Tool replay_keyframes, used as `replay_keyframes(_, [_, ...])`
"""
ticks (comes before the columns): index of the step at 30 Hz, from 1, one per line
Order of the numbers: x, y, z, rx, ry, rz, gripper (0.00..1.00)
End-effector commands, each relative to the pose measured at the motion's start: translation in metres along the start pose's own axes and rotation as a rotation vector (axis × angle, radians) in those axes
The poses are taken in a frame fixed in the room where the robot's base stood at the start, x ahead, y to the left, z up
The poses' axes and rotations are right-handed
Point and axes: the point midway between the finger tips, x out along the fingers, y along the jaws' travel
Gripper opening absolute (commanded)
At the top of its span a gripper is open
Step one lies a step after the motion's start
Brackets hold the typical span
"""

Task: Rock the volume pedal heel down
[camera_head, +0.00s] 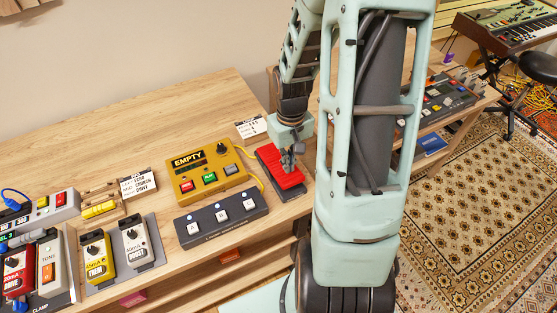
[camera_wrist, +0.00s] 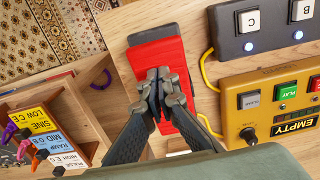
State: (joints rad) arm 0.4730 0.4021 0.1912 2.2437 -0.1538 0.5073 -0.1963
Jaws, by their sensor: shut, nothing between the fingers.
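The volume pedal is a red treadle (camera_head: 283,174) on a dark base, lying on the wooden bench just left of my arm. It also shows in the wrist view as the red pedal (camera_wrist: 155,58). My gripper (camera_head: 290,160) is over the pedal and pointing down. In the wrist view my gripper's fingertips (camera_wrist: 158,78) are together over the middle of the red surface, with nothing between them. They hide part of the treadle. I cannot tell whether the fingertips touch the pedal or how far it is tilted.
A yellow looper (camera_head: 208,172) marked EMPTY and a dark three-button footswitch (camera_head: 222,218) sit close to the left of the pedal. A yellow cable (camera_head: 252,167) runs beside it. A small card (camera_head: 251,128) stands behind. More pedals (camera_head: 132,244) fill the bench's left end.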

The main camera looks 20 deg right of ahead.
Motion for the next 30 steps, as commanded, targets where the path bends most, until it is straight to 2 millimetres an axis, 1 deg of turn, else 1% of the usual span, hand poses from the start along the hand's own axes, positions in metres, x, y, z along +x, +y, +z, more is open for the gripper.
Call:
replay_keyframes(8, [0.001, 0.000, 0.000, 0.000, 0.000, 0.000, 0.00])
replay_keyframes(30, [0.012, 0.000, 0.000, 0.000, 0.000, 0.000, 0.00])
